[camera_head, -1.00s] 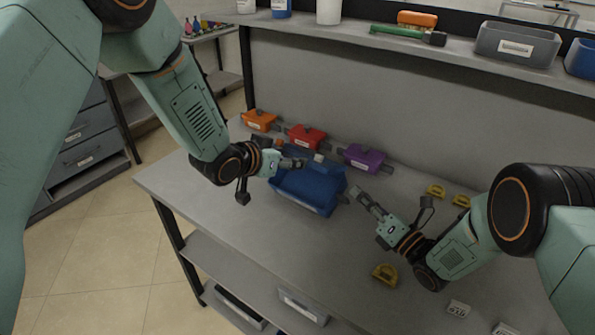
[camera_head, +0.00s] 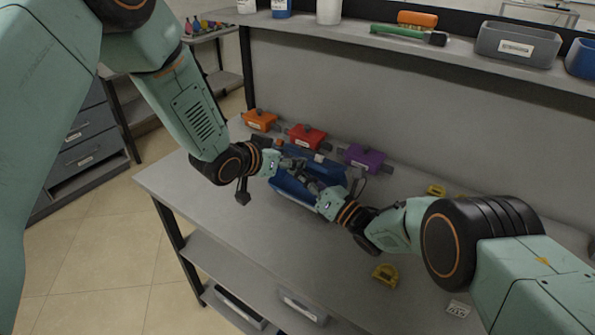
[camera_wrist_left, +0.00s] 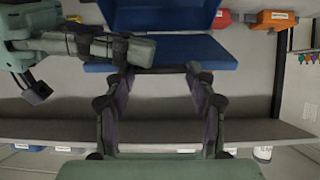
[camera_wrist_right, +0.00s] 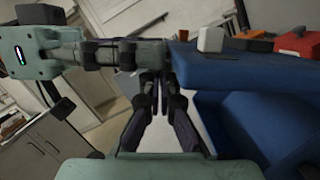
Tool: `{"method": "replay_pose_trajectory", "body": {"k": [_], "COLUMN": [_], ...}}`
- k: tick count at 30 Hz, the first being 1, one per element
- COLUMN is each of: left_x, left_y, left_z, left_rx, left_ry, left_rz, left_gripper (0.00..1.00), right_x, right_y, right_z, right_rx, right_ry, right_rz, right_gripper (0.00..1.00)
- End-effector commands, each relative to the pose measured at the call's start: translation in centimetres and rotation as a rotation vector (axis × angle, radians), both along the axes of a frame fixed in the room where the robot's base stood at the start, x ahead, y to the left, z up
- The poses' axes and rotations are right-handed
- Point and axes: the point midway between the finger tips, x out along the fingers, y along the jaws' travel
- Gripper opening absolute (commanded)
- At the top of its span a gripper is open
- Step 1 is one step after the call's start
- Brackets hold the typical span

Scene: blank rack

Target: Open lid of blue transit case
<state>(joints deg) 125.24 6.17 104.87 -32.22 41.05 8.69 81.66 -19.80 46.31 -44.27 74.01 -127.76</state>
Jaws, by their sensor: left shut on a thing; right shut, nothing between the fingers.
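The blue transit case (camera_head: 291,188) stands on the workbench, partly hidden by both grippers. Two blue parts show at an angle, one more upright (camera_wrist_left: 160,14) and one flatter (camera_wrist_left: 190,54) in the left wrist view; which is the lid is hard to tell. My left gripper (camera_head: 297,163) is at the case's upper left side, its fingers spread and shut on part of the case. My right gripper (camera_head: 306,182) is over the case's near side, just below the left. In the right wrist view its fingers (camera_wrist_right: 152,78) are together and empty, beside a blue edge.
Orange (camera_head: 260,119), red (camera_head: 307,136) and purple (camera_head: 363,158) boxes stand in a row behind the case. A yellow piece (camera_head: 386,275) lies on the bench (camera_head: 240,215) at the front right. A shelf (camera_head: 340,31) with bins runs above; the bench's front left is clear.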

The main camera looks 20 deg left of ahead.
Motion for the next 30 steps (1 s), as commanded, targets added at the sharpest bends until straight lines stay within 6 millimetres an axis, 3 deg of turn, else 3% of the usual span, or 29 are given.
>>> {"method": "replay_pose_trajectory", "body": {"k": [15,21,28,29,30], "left_x": [0.1,0.1,-0.2,-0.2,-0.2], "left_y": [0.0,0.0,0.0,0.0,0.0], "left_z": [0.2,0.1,-0.3,-0.3,-0.3], "left_rx": [-0.001,-0.001,0.001,0.001,0.002], "left_ry": [-0.005,-0.003,0.007,0.008,0.010], "left_rz": [0.000,0.000,0.001,0.001,0.001], "left_gripper": [0.00,0.00,0.00,0.58,0.62], "right_x": [0.3,1.1,1.3,1.3,1.3], "right_y": [0.6,0.3,0.2,0.1,0.1], "right_z": [0.3,1.7,2.0,2.1,2.1], "right_rx": [0.000,0.001,0.005,0.006,0.007], "right_ry": [0.000,-0.002,-0.008,-0.009,-0.009], "right_rz": [0.000,-0.001,-0.005,-0.005,-0.006], "right_gripper": [0.00,0.00,0.00,0.00,0.00]}}
